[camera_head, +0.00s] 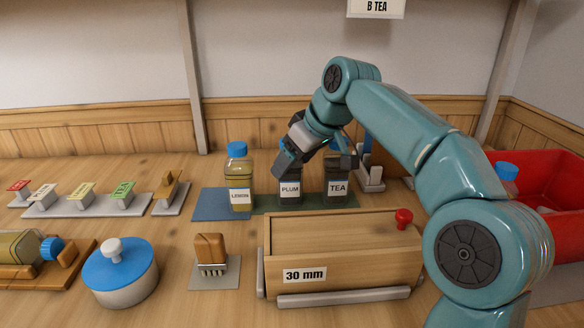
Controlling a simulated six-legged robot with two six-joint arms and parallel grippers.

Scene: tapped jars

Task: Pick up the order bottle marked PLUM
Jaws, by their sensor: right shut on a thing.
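The order bottle marked PLUM (290,191) stands upright on the green mat (262,206), with its label facing me. My right gripper (288,160) comes down over its top from the upper right and is shut on it. The gripper hides most of the bottle's cap and neck. The bottle marked TEA (337,188) stands just to the right on the same mat, its top partly behind my arm. My left gripper is not in view.
A wooden box marked 30 mm (345,245) with a red knob (404,217) stands in front. A brush (211,255), a blue-lidded pot (120,270) and coloured tags (80,196) lie left. A red crate (560,165) stands right.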

